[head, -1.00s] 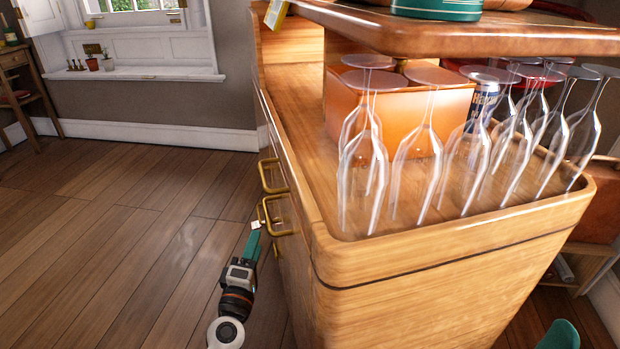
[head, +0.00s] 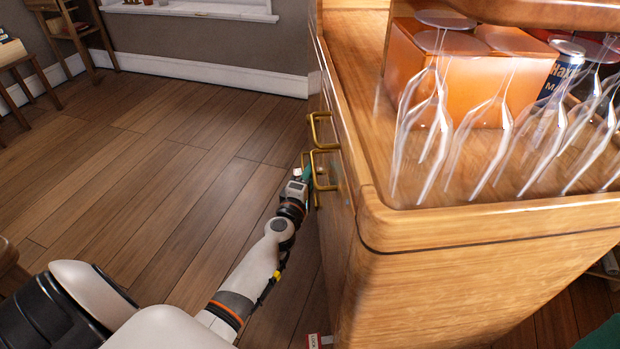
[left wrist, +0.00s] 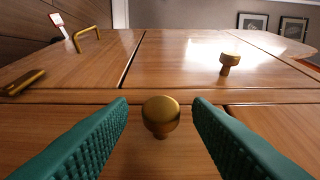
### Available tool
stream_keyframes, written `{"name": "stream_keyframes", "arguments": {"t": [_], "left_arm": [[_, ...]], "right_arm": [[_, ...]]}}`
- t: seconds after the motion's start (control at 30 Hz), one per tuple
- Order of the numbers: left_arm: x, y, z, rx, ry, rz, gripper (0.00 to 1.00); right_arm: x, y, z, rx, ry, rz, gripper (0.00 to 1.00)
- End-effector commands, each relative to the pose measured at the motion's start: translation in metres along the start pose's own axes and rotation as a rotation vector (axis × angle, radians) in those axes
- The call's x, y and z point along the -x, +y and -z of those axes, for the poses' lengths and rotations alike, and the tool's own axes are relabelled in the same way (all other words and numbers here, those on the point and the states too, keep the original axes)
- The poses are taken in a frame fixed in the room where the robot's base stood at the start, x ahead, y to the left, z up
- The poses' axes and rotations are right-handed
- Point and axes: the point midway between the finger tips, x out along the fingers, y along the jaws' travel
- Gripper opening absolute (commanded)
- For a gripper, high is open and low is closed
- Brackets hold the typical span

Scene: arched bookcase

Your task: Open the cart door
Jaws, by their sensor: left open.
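The wooden cart (head: 480,250) stands at the right in the head view. Its front face, seen edge-on, carries brass bar handles (head: 322,170). In the left wrist view, a round brass knob (left wrist: 160,112) sits on a wooden panel (left wrist: 185,155) below a seam. My left gripper (left wrist: 160,104) is open, with one green finger on each side of the knob and a gap to both. In the head view, my left gripper (head: 306,178) is beside the cart front, partly behind the handles. My right gripper is not in view.
A second knob (left wrist: 230,60) and two bar handles (left wrist: 86,37) (left wrist: 24,82) stick out from the cart front. Stemmed glasses (head: 435,125) hang over the cart top, beside an orange box (head: 470,75).

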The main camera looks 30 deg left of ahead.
Motion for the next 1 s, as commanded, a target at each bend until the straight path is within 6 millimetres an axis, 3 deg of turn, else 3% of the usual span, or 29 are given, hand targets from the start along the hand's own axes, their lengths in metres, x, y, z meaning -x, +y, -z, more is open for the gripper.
{"name": "stream_keyframes", "arguments": {"t": [0.37,0.63,1.0], "left_arm": [[-0.0054,-0.0003,0.0,0.0,0.0,0.0,0.44],[-0.0051,-0.0002,0.0001,0.0,0.0,0.0,0.0],[-0.0052,-0.0002,-0.0024,0.0,-0.021,-0.001,0.0]], "right_arm": [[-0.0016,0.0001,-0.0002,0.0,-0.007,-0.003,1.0],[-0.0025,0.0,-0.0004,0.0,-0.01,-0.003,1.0],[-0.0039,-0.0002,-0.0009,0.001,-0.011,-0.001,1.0]]}}
